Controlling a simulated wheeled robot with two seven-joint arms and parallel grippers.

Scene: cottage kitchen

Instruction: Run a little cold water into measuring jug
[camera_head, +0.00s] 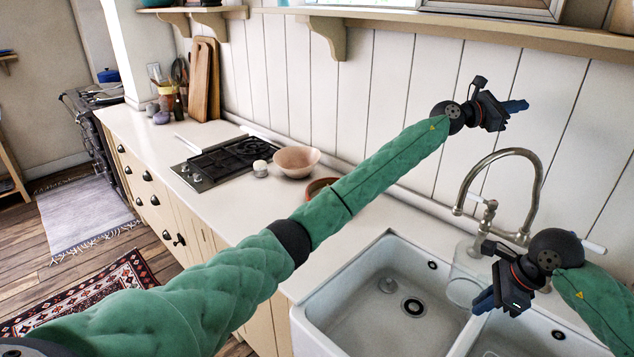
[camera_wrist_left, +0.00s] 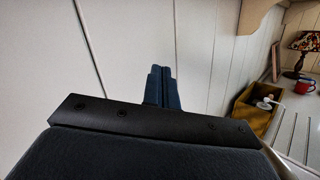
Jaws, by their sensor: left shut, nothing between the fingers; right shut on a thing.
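The measuring jug (camera_head: 466,291) looks like a pale, see-through vessel over the divider side of the white double sink (camera_head: 345,287). My right gripper (camera_head: 484,301) is shut on it, at its right side; the grip itself is partly hidden. The curved metal tap (camera_head: 539,178) stands behind the sink, its spout mouth above and slightly left of the jug. No stream of water shows. My left gripper (camera_head: 517,106) is shut and empty, high in front of the wall, above the tap. Its closed fingers show in the left wrist view (camera_wrist_left: 161,87).
My left arm crosses above the counter. A shelf (camera_head: 450,25) runs along the wall.

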